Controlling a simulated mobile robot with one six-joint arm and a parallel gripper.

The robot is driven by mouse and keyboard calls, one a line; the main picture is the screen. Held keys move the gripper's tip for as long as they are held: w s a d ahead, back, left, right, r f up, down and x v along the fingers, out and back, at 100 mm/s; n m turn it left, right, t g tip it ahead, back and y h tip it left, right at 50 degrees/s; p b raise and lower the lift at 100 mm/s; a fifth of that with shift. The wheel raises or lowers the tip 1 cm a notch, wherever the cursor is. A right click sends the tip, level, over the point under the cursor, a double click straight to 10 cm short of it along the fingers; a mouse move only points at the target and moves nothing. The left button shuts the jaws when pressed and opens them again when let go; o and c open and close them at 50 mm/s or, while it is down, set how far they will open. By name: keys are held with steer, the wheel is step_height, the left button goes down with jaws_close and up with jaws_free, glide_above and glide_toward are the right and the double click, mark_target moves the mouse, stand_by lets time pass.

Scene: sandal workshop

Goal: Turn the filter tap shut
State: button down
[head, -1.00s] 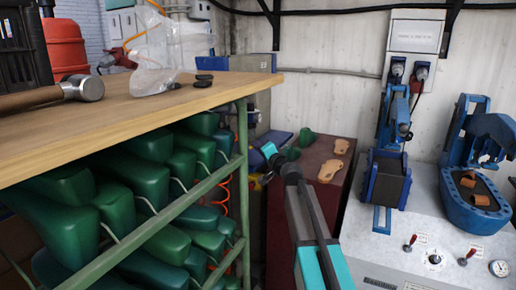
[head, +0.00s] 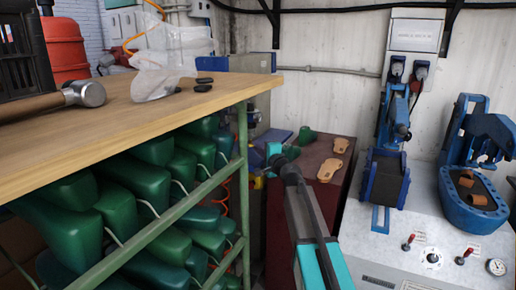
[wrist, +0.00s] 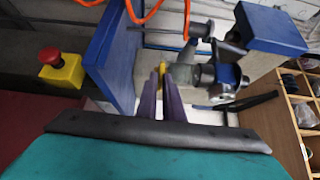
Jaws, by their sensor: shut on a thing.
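In the wrist view, the two purple-grey fingers of my gripper (wrist: 164,84) point away from me and close on a small yellow tap handle (wrist: 162,68). Only a narrow yellow strip shows between the fingertips. A grey metal fitting with a round end (wrist: 222,76) sits just right of the fingers, and a blue panel (wrist: 112,55) stands to their left. In the head view, my teal and black arm reaches past the end of the workbench; the fingers and the tap cannot be made out there.
A yellow box with a red button (wrist: 61,70) is at the left of the wrist view. An orange hose (wrist: 138,14) hangs above, and a wooden rack (wrist: 300,112) stands right. The workbench (head: 120,132) and green shelf frame (head: 172,214) lie left of my arm in the head view.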

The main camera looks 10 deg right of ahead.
steer(key=c, duration=1.9)
jaws_free()
steer(key=shift+s, duration=0.1)
steer(key=v, duration=1.3)
steer(key=shift+s, duration=0.3)
